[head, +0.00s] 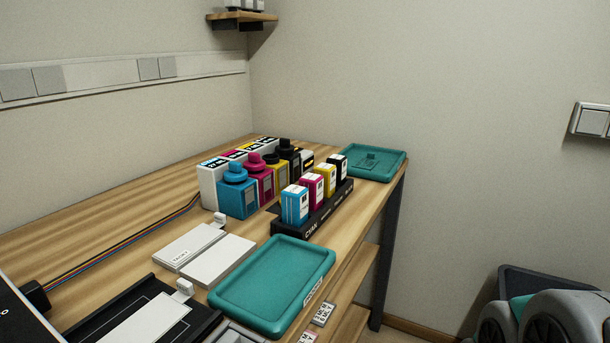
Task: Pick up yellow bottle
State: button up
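A yellow bottle (325,178) with a white label stands upright in a black rack (310,218) on the wooden table, in the head view. It stands between a magenta bottle (311,192) and a black bottle (338,169). A cyan bottle (295,205) is at the near end of the row. The rack hides the lower part of the bottles. Behind the rack, a yellow tank (280,180) with a dark cap stands among the printer's tanks, partly hidden.
A teal tray (273,283) lies in front of the rack, and another teal tray (373,162) lies at the table's far end. White boxes (219,261) lie left of the near tray. A cyan tank (238,195) stands left of the rack. The table's right edge runs close to the rack.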

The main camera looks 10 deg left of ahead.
aim_at(328, 170)
jog(key=i+l, duration=0.1)
jog(key=i+l+u, duration=0.2)
jog(key=u, duration=0.2)
jog(key=i+l+u, duration=0.3)
jog(key=u, duration=0.15)
